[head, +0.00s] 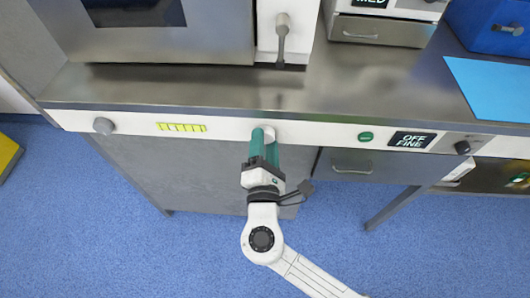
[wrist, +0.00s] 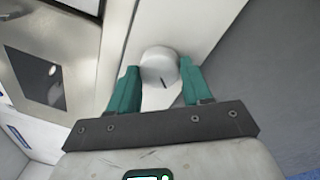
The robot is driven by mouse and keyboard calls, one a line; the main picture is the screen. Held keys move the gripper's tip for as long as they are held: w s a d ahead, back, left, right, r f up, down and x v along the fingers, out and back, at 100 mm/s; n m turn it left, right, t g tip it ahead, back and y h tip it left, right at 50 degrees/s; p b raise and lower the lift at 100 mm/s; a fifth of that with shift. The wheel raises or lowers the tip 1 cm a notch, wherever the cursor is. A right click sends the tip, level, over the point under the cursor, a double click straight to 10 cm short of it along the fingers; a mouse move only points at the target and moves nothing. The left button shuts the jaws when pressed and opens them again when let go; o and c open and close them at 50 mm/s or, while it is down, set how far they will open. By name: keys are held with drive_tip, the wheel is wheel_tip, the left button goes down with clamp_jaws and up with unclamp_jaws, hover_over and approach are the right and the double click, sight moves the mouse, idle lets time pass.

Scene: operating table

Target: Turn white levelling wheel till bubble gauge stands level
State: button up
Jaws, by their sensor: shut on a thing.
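The white levelling wheel (wrist: 160,62) sits on the front of the white panel strip, with a short dark mark on its face. In the wrist view it lies between the two teal fingers of my gripper (wrist: 153,80), which is shut on it. In the head view my gripper (head: 263,133) reaches up to the panel, and its fingers hide most of the wheel (head: 270,133). The yellow-green bubble gauge (head: 182,127) is on the same strip to the left. The bubble's position is too small to tell.
A grey knob (head: 103,126) sits at the strip's left end. A green button (head: 365,136), an "OFF FINE" display (head: 411,140) and a dark knob (head: 462,147) sit to the right. A lever (head: 282,40) stands behind. A blue sheet (head: 490,88) lies on the steel top at right.

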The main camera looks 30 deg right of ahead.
drive_tip(key=m+b, duration=0.5)
drive_tip(key=b, duration=0.1)
drive_tip(key=m+h+b, duration=0.1)
drive_tip(key=m+b, duration=0.5)
drive_tip(key=shift+f+g, duration=0.2)
drive_tip(key=shift+g, duration=0.1)
drive_tip(key=shift+r+m, duration=0.1)
drive_tip(key=shift+m, duration=0.3)
drive_tip(key=o, duration=1.1)
drive_tip(key=shift+c, duration=0.2)
drive_tip(key=shift+a, duration=0.1)
drive_tip(key=v, duration=1)
drive_tip(key=shift+s+a, duration=0.2)
drive_tip(key=shift+s, duration=0.1)
